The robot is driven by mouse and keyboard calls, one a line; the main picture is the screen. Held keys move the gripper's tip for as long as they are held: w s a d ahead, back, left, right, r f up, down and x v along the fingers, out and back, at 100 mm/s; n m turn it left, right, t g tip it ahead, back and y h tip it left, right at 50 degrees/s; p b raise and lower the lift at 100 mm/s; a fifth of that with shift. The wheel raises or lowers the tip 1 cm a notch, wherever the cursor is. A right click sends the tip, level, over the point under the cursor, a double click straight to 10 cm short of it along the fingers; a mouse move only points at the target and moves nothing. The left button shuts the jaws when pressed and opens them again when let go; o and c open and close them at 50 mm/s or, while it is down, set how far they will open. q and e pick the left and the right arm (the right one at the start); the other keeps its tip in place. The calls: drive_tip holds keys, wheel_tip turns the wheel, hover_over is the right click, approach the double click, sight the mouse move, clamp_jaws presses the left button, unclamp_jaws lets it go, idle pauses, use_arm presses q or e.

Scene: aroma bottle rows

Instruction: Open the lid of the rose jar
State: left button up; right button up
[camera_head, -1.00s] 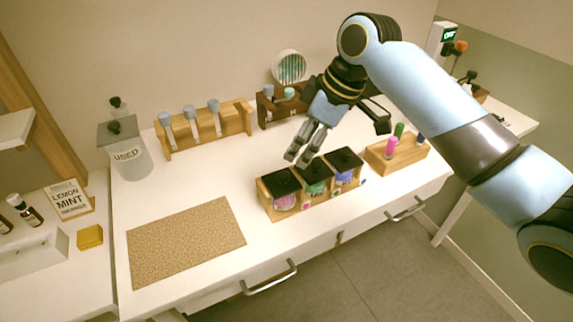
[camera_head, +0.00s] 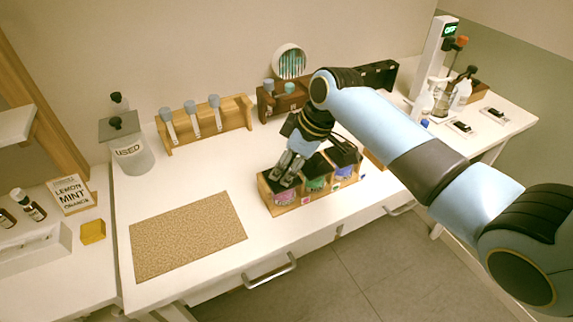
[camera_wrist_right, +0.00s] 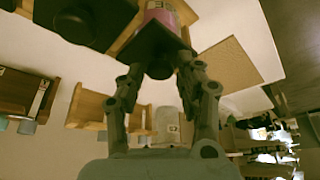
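A wooden rack (camera_head: 267,203) holds three glass jars with black lids. The leftmost jar has pink contents (camera_head: 285,198) and fits the rose jar, though I cannot read its label. The middle jar (camera_head: 316,184) looks green and the right one (camera_head: 345,171) bluish purple. My right gripper (camera_head: 284,177) points down at the pink jar's lid and hides much of it. In the right wrist view the black lid (camera_wrist_right: 130,46) is closed on the pink jar (camera_wrist_right: 166,14). Its knob (camera_wrist_right: 160,69) lies between the spread fingertips; contact is unclear. My left gripper is out of view.
A cork mat (camera_head: 188,236) lies left of the rack on the white table. A wooden holder with several tubes (camera_head: 205,124) and a jar marked USED (camera_head: 131,155) stand behind. A drawer handle (camera_head: 269,270) sits below the table edge.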

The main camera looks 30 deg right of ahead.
clamp_jaws()
drive_tip(key=shift+w, duration=0.1)
drive_tip(key=shift+w+r+g, duration=0.35)
drive_tip(key=shift+w+g, duration=0.05)
drive_tip(key=shift+g, duration=0.5)
drive_tip(key=shift+w+r+g, duration=0.3)
drive_tip(key=shift+w+g, duration=0.1)
drive_tip(key=shift+g, duration=0.5)
drive_tip(key=shift+w+r+m+g+b, duration=0.1)
drive_tip(key=shift+w+m+g+b, duration=0.3)
drive_tip(key=shift+g, duration=0.3)
drive_tip(key=shift+w+d+r+g+b, duration=0.15)
drive_tip(key=shift+w+g+b, duration=0.25)
drive_tip(key=shift+g+b, duration=0.75)
drive_tip(key=shift+y, duration=0.3)
